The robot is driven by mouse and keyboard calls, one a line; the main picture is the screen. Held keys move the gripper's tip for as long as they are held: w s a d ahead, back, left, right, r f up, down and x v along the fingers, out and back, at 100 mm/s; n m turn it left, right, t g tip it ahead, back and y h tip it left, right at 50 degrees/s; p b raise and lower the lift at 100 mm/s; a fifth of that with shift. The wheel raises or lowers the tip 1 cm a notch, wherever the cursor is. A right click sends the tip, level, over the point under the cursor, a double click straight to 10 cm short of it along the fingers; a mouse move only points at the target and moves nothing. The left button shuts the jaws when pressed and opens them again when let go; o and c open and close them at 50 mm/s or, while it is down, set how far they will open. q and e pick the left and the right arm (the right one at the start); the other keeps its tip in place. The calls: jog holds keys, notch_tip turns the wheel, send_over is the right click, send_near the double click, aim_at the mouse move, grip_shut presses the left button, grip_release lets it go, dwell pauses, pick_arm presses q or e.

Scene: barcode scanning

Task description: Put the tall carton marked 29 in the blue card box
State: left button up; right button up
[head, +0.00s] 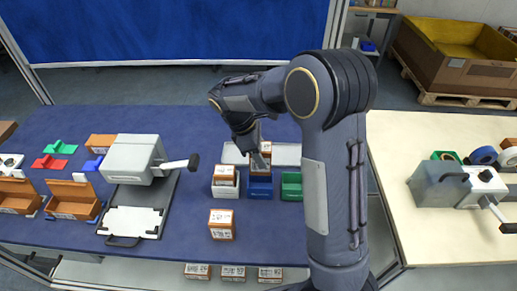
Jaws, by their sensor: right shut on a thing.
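The blue card box (260,189) stands on the blue table between a white box and a green box. My right gripper (258,157) points down over it and is shut on a brown carton (264,167) at the box's opening. The gripper partly covers this carton. I cannot tell whether the carton touches the box's floor. The number on it is too small to read. My left gripper is not in view.
The white box (225,189) holds a brown carton. The green box (291,190) looks empty. Another carton (221,225) stands in front. A grey-white machine with a lever (134,159) stands left. Several cartons line a lower shelf. The table's front middle is mostly clear.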

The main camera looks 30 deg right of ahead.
aim_at(261, 171)
notch_tip(261, 171, down, 4)
jog(key=b, duration=0.3)
jog(key=shift+f+b, duration=0.25)
jog(key=shift+b, duration=0.1)
jog(key=shift+f+b, duration=1.05)
jog(key=shift+f, duration=0.9)
jog(key=o, duration=0.9)
jog(key=shift+c, duration=0.2)
jog(key=shift+r, duration=0.1)
jog(key=shift+r+p, duration=2.9)
jog(key=shift+r, duration=0.15)
